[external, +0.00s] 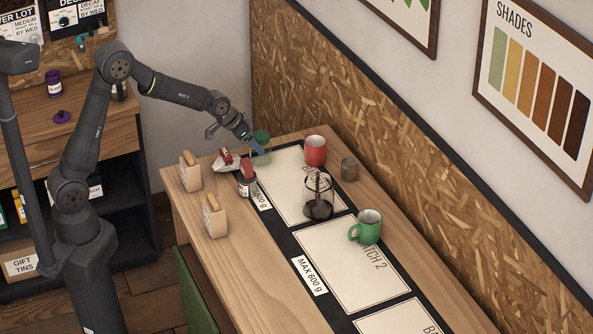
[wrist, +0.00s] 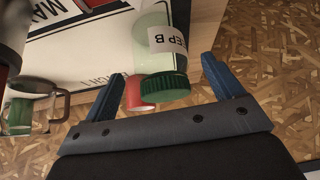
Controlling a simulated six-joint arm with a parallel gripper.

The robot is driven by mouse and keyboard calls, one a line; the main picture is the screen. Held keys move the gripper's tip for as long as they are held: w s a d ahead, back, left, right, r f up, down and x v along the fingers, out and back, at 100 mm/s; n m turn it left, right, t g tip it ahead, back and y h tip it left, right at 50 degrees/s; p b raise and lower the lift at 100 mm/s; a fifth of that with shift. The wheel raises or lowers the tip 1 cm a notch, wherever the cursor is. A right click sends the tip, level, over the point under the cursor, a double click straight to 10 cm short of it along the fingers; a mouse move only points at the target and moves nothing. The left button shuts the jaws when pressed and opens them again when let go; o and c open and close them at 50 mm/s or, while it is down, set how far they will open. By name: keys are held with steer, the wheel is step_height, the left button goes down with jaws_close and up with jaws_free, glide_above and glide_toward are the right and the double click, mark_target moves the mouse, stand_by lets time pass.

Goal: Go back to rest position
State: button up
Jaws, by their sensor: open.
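My gripper (external: 258,148) is at the far left end of the wooden table. Its two blue fingers (wrist: 162,68) are spread wide in the wrist view, with nothing clamped between them. A clear jar with a green lid (external: 261,136) stands right by the fingers in the external view. In the wrist view the same jar (wrist: 165,80) shows between the two fingers with a white label; I cannot tell how deep it sits between them. My arm reaches over from the left, its wrist low over the table.
Near the gripper are a red-topped dark jar (external: 247,180), wooden block holders (external: 190,172) and a red mug (external: 315,150). A glass carafe (external: 318,198), a small dark jar (external: 349,169) and a green mug (external: 366,228) stand farther right. A chipboard wall (external: 400,150) borders the table.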

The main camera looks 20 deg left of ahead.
steer(key=v, duration=0.7)
steer(key=x, duration=1.2)
steer(key=shift+s+f, duration=0.1)
steer(key=shift+s, duration=0.05)
step_height(320, 180, up, 11)
steer(key=shift+a+f, duration=0.1)
steer(key=s+d+m+g+h, duration=0.25)
steer(key=d+m, duration=0.35)
steer(key=d, duration=2.3)
steer(key=s+d+m+g, duration=0.2)
steer(key=s+d, duration=0.4)
steer(key=d, duration=0.3)
steer(key=shift+s+f+m, duration=0.2)
steer(key=shift+s+m, duration=0.2)
steer(key=shift+m, duration=0.4)
steer(key=shift+g, duration=0.25)
